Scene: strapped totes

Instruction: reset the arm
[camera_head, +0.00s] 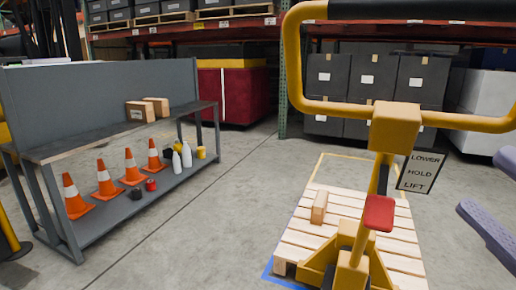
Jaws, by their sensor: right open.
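My right gripper (480,184) comes in at the right edge of the head view. Its two pale purple-grey fingers are spread apart with nothing between them. It is to the right of the yellow pallet jack (394,128) and, in the picture, clear of its handle. A sign reading LOWER, HOLD, LIFT (420,173) hangs on the jack, and a red part (379,212) sits lower on it. The rest of my right arm is out of the frame. My left gripper is not in view.
A wooden pallet (292,238) with a small cardboard box (319,207) lies by the jack. On the left, a grey workbench (70,147) holds two boxes, orange cones (131,167) and bottles. Racks with dark totes (368,80) stand behind. Floor between bench and pallet is clear.

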